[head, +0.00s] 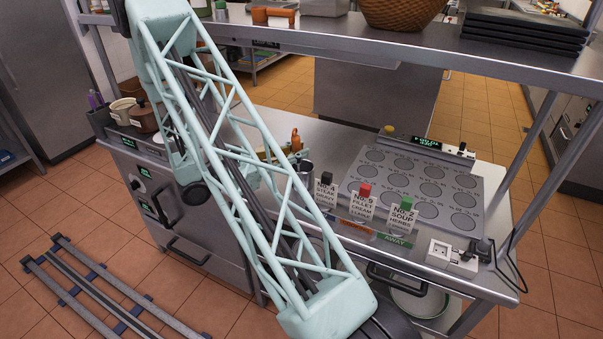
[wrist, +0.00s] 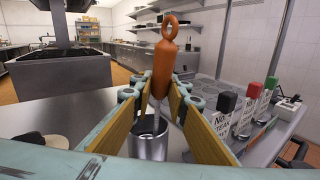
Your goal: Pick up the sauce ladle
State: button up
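The sauce ladle appears to be the tool with an orange handle (wrist: 164,68) and a ring at its top. It stands nearly upright in a metal cup (wrist: 150,142), which hides its lower end. Its handle also shows in the head view (head: 296,141), with the cup (head: 305,170) beside it on the counter. My gripper (wrist: 159,104) is open, with one yellow-brown padded finger on each side of the ladle. Gaps show between the pads and the ladle in the wrist view. In the head view my arm hides most of the gripper.
Ticket holders with black, red and green tops (head: 365,202) stand right of the cup. A plate with round recesses (head: 410,185) lies behind them. A metal shelf (head: 400,48) runs above the counter. A brown pot (head: 143,117) stands on the left end.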

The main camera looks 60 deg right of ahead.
grip_shut()
jog(key=shift+r, duration=0.15)
jog(key=shift+r+p, duration=0.55)
jog(key=shift+r, duration=4.3)
jog(key=shift+r, duration=0.1)
